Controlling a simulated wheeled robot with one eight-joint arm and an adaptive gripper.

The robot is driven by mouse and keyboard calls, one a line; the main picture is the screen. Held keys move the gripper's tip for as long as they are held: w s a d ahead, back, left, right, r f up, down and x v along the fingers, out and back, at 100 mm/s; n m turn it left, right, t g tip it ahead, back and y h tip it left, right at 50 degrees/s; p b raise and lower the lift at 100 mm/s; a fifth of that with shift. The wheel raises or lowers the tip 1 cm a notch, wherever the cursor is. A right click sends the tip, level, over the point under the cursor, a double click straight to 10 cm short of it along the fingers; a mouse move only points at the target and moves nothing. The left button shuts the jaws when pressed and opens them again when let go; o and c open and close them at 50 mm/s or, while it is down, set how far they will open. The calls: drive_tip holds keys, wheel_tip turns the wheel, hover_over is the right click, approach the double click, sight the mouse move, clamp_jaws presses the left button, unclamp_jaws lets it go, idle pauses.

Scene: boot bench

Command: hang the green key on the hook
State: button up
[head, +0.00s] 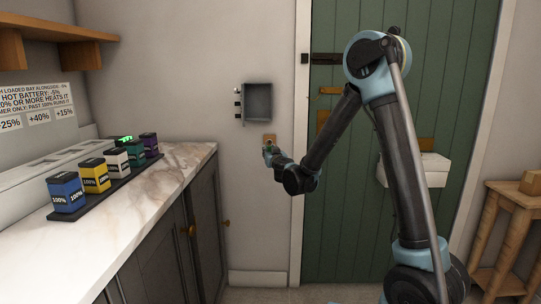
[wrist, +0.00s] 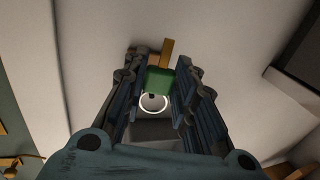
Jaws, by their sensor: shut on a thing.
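The green key (wrist: 160,80) sits between the fingers of my gripper (wrist: 158,70) in the wrist view, with a pale ring (wrist: 153,103) at its near end. My gripper is shut on the key. A tan piece (wrist: 167,50) shows just past the key, at the wall; I cannot tell whether they touch. In the head view my gripper (head: 267,151) is at the wall, just below a small tan plate (head: 269,138), which appears to be the hook's mount. The hook itself is too small or hidden to make out.
A grey open box (head: 257,101) is on the wall above the plate, with small dark knobs at its left side. A marble counter (head: 150,205) with several coloured batteries is at left. A green door (head: 345,225) stands behind my arm. A wooden stool (head: 505,205) is at right.

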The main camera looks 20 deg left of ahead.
drive_tip(key=shift+w+a+f, duration=0.1)
drive_tip(key=shift+w+a, duration=0.15)
drive_tip(key=shift+w, duration=0.8)
drive_tip(key=shift+w+a+f, duration=0.2)
drive_tip(key=shift+w+f, duration=0.35)
drive_tip(key=shift+w, duration=0.05)
drive_tip(key=o, duration=1)
drive_tip(key=shift+c, duration=0.2)
